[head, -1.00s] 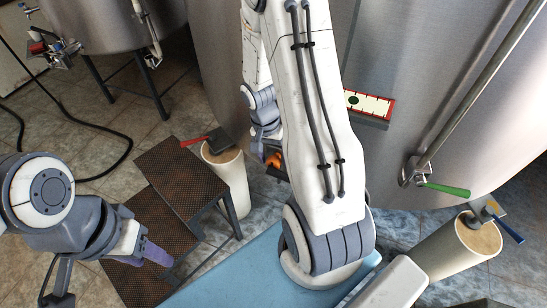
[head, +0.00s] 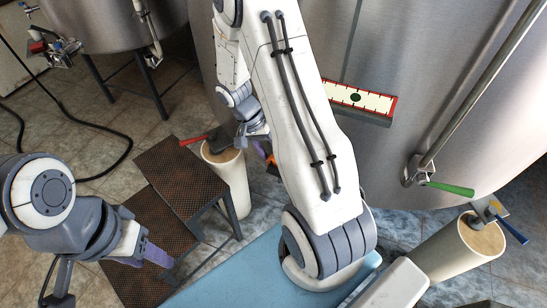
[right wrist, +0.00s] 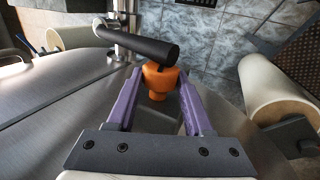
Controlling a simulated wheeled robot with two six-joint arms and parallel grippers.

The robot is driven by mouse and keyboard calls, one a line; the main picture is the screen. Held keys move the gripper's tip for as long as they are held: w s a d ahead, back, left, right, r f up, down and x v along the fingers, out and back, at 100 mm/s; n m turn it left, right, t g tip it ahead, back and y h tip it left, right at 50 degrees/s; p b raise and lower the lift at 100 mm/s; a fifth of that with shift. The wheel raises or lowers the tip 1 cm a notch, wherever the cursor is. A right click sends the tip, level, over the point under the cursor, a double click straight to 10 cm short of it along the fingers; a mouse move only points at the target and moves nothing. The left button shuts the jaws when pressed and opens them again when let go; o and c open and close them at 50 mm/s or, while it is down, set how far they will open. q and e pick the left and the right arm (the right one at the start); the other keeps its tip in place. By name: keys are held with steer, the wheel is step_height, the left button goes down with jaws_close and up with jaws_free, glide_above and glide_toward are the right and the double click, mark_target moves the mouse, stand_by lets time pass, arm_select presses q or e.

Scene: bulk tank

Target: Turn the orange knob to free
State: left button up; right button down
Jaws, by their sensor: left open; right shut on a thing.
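The orange knob (right wrist: 160,80) sits between the purple fingertips of my right gripper (right wrist: 160,76), which is shut on it. A black cylindrical handle (right wrist: 140,44) lies across just beyond the knob. In the head view only a small orange part of the knob (head: 271,160) shows beside my right gripper (head: 262,150), low against the big steel tank (head: 425,70); my arm hides the rest. I cannot tell which position the knob points to. My left gripper (head: 152,254) is open and empty, above the brown steps at the lower left.
Brown metal steps (head: 180,180) stand at left centre. Cream cylinders stand beside them (head: 232,180) and at the right (head: 460,245), with red- and blue-handled things on top. A green-handled valve (head: 450,188) and a red-edged gauge plate (head: 360,98) are on the tank.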

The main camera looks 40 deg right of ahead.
steer(key=g+h, duration=0.2)
steer(key=g, duration=0.1)
steer(key=shift+w+a+f, duration=0.1)
steer(key=shift+w+f, duration=0.05)
steer(key=shift+w, duration=0.15)
steer(key=g, duration=0.1)
steer(key=g+h+b, duration=0.1)
steer(key=shift+f+g, duration=0.25)
steer(key=shift+g, duration=0.15)
steer(key=g+h+b, duration=0.2)
steer(key=g+b, duration=0.1)
steer(key=shift+w+a+f+g+h, duration=0.1)
steer(key=shift+f+g+h, duration=0.2)
steer(key=shift+g+h+b, duration=0.4)
steer(key=shift+g+b, duration=0.25)
steer(key=shift+g, duration=0.05)
steer(key=shift+r+g+b, duration=0.1)
steer(key=shift+g+b, duration=0.2)
steer(key=shift+g, duration=0.1)
steer(key=shift+h, duration=0.3)
steer(key=shift+r, duration=0.1)
steer(key=shift+c, duration=1.6)
jaws_free()
